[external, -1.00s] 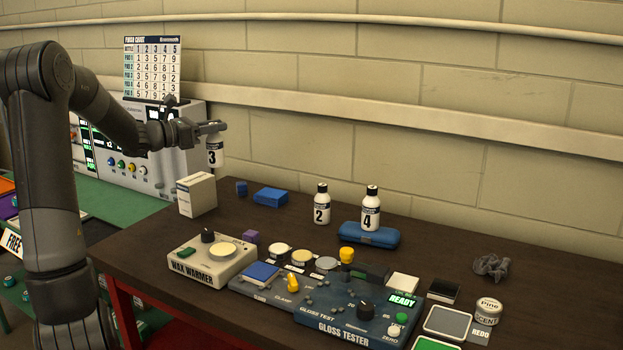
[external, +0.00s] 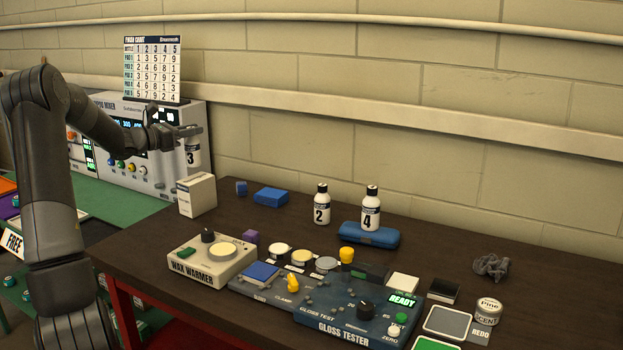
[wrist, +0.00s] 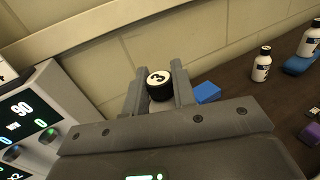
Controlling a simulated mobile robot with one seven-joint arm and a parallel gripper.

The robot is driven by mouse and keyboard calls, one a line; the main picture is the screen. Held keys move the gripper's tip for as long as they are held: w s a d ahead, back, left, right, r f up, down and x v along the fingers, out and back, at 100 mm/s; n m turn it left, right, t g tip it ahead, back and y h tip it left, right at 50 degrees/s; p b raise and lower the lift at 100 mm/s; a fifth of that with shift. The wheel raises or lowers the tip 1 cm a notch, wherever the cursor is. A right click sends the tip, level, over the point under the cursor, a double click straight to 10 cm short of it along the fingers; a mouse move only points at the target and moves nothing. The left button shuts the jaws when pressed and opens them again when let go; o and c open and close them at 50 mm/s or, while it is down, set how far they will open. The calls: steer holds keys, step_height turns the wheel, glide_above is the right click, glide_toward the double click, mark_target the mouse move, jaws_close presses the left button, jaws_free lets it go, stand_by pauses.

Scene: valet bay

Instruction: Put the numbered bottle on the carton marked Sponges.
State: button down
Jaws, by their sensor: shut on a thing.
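My gripper (external: 188,132) is shut on the white bottle numbered 3 (external: 193,154) and holds it upright by its top. In the wrist view the bottle's black cap with a white 3 disc (wrist: 159,80) sits between the two fingers. A white carton (external: 197,195) stands on the dark table's back left corner. Its small label is too small to read. In the external view the bottle hangs above the carton's top, with a small gap between them. The carton is hidden in the wrist view.
Bottle 2 (external: 321,205) stands on the table and bottle 4 (external: 371,208) on a blue case (external: 369,235). A blue block (external: 271,196) lies right of the carton. A grey mixer machine (external: 150,165) stands behind left. The wax warmer (external: 212,260) and gloss tester (external: 345,315) are in front.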

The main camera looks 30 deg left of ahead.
mark_target(192, 143)
steer(key=shift+f, duration=1.9)
steer(key=shift+f, duration=0.1)
steer(key=c, duration=1.2)
jaws_free()
